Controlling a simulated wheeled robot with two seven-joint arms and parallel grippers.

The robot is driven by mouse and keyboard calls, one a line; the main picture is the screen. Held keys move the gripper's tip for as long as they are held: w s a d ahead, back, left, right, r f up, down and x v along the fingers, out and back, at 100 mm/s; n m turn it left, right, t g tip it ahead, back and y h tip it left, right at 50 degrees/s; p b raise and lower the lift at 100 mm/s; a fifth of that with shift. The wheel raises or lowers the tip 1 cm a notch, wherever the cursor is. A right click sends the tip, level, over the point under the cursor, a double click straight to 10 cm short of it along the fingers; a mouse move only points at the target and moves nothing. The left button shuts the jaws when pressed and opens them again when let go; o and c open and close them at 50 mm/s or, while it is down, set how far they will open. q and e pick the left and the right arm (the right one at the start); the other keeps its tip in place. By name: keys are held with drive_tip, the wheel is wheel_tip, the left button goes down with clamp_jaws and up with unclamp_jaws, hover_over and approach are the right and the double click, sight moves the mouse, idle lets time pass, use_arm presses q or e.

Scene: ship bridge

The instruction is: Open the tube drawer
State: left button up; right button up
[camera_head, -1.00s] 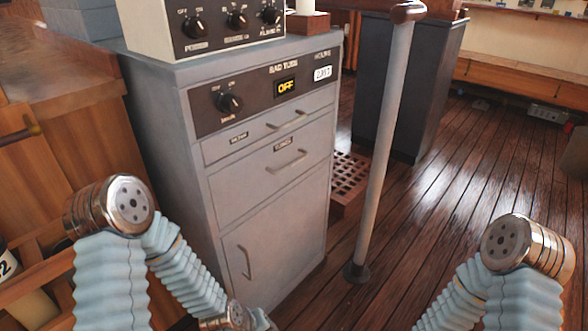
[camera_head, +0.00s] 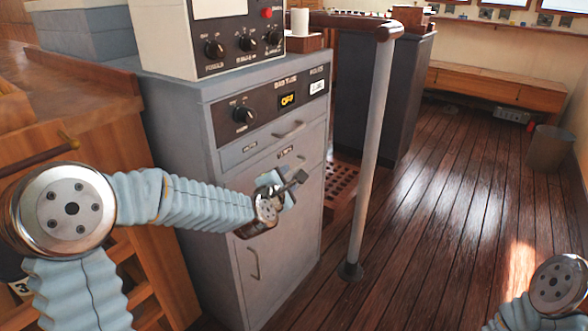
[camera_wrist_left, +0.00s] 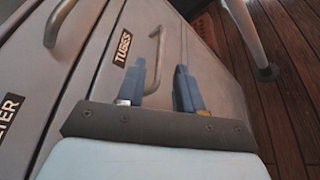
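The tube drawer (camera_head: 262,172) is a grey cabinet front with a dark label; in the left wrist view the label (camera_wrist_left: 122,47) reads like "TUBES". It looks shut, flush with the cabinet. Its metal bar handle (camera_wrist_left: 157,42) shows in the left wrist view, just beyond my left fingertips. My left gripper (camera_head: 290,180) is in front of this drawer. In the left wrist view my left gripper (camera_wrist_left: 161,66) has its two blue fingers apart, with nothing held between them. In the head view the gripper partly hides the drawer's handle area. My right gripper is out of view.
A narrower drawer with its own handle (camera_head: 289,130) lies above, and a cabinet door with a handle (camera_head: 253,262) lies below. A grey vertical pole (camera_head: 371,150) stands right of the cabinet.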

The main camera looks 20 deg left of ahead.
sight(294, 170)
use_arm(q)
drive_tip(key=x, duration=0.6)
drive_tip(key=shift+f+p, duration=0.1)
drive_tip(key=shift+p, duration=0.3)
drive_tip(key=shift+s, duration=0.1)
clamp_jaws()
